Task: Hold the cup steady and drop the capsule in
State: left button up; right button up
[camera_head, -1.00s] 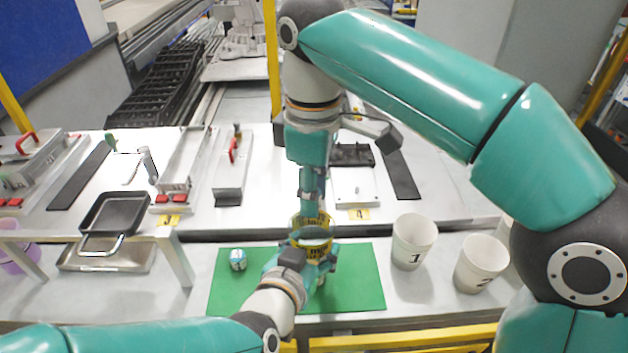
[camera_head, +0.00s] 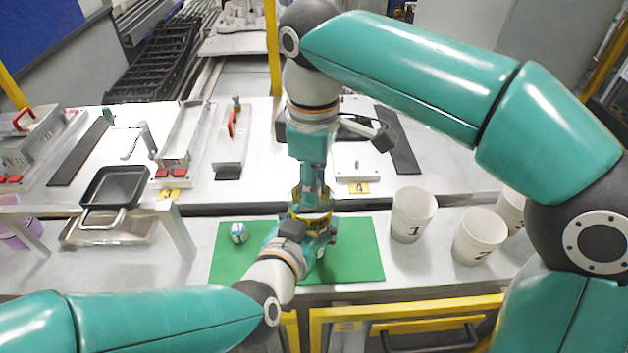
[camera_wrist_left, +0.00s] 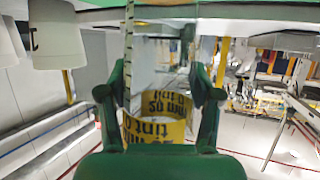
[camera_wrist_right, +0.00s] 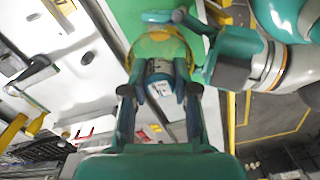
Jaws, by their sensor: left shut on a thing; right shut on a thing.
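The cup (camera_head: 312,218) has a yellow band with black lettering and stands over the green mat. My left gripper (camera_head: 308,243) is shut around its side; in the left wrist view, the cup's yellow band (camera_wrist_left: 160,130) shows between the fingers. My right gripper (camera_head: 313,196) points down from above, its tips at the cup's mouth. In the right wrist view, its fingers are shut on a small capsule (camera_wrist_right: 159,87), whitish with dark blue, with the cup's yellow rim (camera_wrist_right: 160,42) beyond. The capsule is hidden in the head view, and I cannot tell how deep it sits.
A small blue-and-white can (camera_head: 239,232) stands on the left of the green mat (camera_head: 355,262). White cups (camera_head: 412,215) marked 1 and 2 (camera_head: 480,237), plus another behind, stand right of the mat. A black pan (camera_head: 113,188) is at left. Fixtures line the bench behind.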

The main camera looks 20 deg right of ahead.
jog(key=o, duration=1)
jog(key=shift+c, duration=0.2)
jog(key=shift+r, duration=0.15)
dwell(1.5)
jog(key=shift+r, duration=2.9)
pick_arm(q)
jog(key=o, duration=1.4)
jog(key=shift+c, duration=0.2)
